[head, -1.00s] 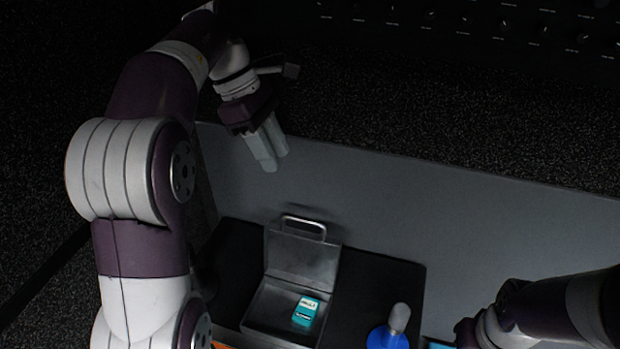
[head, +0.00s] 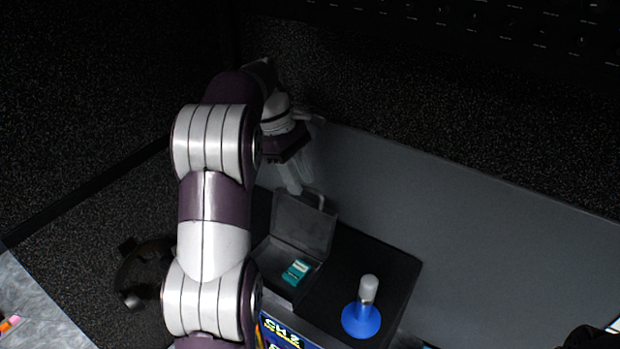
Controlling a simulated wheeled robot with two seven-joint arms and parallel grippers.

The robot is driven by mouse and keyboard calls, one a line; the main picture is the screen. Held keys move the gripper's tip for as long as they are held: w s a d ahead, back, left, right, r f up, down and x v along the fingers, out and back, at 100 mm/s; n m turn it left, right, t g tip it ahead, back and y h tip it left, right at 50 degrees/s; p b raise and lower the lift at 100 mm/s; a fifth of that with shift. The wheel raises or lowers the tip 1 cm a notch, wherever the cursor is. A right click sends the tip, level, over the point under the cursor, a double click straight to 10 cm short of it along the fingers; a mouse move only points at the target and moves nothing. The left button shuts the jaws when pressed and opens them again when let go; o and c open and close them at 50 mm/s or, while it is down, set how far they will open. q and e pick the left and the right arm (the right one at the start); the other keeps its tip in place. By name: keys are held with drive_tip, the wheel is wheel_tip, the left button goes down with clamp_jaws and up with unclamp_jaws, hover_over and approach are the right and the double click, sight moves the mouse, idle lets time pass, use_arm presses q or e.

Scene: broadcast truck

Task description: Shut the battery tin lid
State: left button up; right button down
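The battery tin (head: 270,262) is an open grey metal box on a black mat. Its lid (head: 303,225) stands up on the far side, with a handle loop (head: 312,197) on its top edge. A teal battery pack (head: 296,271) lies inside the tin. My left gripper (head: 298,184) is just behind and above the lid's top edge, with its fingers pointing down and close together, holding nothing. Whether it touches the lid I cannot tell. My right gripper is not visible; only a dark piece of my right arm shows at the bottom right corner.
A blue-based object with a grey knob (head: 362,312) stands on the black mat (head: 392,262) right of the tin. A label reading CH 2 (head: 284,331) is in front. The grey tabletop (head: 460,225) beyond is clear. A dark curved object (head: 140,270) lies at left.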

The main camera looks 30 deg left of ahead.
use_arm(q)
drive_tip(key=shift+s+a, duration=0.1)
drive_tip(key=shift+s, duration=0.15)
drive_tip(key=shift+w+d, duration=0.2)
drive_tip(key=shift+d, duration=0.15)
drive_tip(key=c, duration=0.6)
drive_tip(key=shift+w+d, duration=0.15)
drive_tip(key=shift+w, duration=0.1)
clamp_jaws()
drive_tip(key=shift+s, duration=0.2)
drive_tip(key=shift+w, duration=0.15)
